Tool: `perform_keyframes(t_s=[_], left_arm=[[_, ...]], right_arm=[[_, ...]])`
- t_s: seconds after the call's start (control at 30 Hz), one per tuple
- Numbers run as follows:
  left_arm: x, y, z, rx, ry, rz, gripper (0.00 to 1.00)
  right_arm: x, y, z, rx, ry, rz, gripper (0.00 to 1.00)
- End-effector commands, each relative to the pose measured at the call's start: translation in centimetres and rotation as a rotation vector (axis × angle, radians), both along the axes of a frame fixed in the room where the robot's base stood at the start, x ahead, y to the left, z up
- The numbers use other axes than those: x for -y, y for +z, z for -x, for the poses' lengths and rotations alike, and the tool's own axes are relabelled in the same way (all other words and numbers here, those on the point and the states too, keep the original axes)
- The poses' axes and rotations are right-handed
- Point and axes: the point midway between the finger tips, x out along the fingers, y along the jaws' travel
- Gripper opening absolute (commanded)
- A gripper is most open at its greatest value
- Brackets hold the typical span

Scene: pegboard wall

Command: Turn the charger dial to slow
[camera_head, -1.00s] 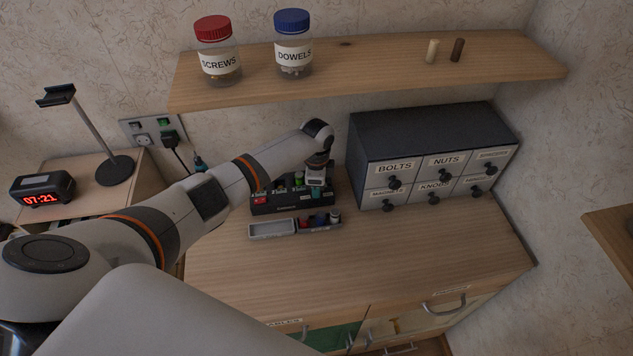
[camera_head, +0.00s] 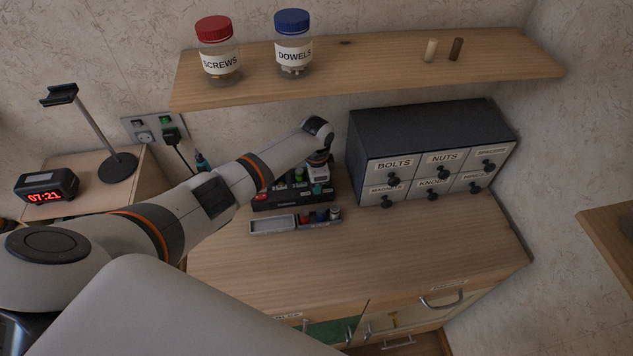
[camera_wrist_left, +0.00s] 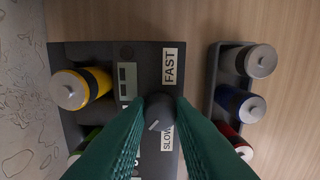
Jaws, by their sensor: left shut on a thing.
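The dark battery charger (camera_head: 290,206) stands on the workbench below the shelf. In the left wrist view the charger (camera_wrist_left: 75,50) has a FAST label (camera_wrist_left: 170,67) above its dial and a SLOW label (camera_wrist_left: 167,138) below it. My left gripper (camera_wrist_left: 163,103) is shut on the black dial (camera_wrist_left: 160,104), one green fingertip on each side. The dial's white mark shows between the fingers, slanting toward the lower left. The fingers hide part of the dial and the charger. In the head view my left gripper (camera_head: 320,186) is over the charger's right end. My right gripper is not in view.
A grey tray (camera_head: 272,225) with several batteries lies just in front of the charger. A drawer cabinet (camera_head: 430,130) stands close to the right. A shelf (camera_head: 380,68) with two jars overhangs behind. The front of the bench is clear.

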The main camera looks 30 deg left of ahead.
Motion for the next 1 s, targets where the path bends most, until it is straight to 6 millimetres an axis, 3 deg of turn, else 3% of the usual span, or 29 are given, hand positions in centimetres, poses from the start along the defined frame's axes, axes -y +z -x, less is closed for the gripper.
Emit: perform_keyframes(t_s=[0.03,0.17,0.53,1.0], left_arm=[[-0.1,0.2,-0.2,0.004,0.002,-0.001,0.23],[-0.1,0.1,-0.1,0.004,0.001,0.000,0.43],[0.0,0.7,-0.1,0.005,-0.001,0.001,0.43],[-0.1,7.2,-0.1,0.005,0.001,0.000,0.43]], right_arm=[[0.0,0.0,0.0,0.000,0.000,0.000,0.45],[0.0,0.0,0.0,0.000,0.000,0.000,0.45],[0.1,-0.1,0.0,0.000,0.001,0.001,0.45],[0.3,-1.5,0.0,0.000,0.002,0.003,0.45]])
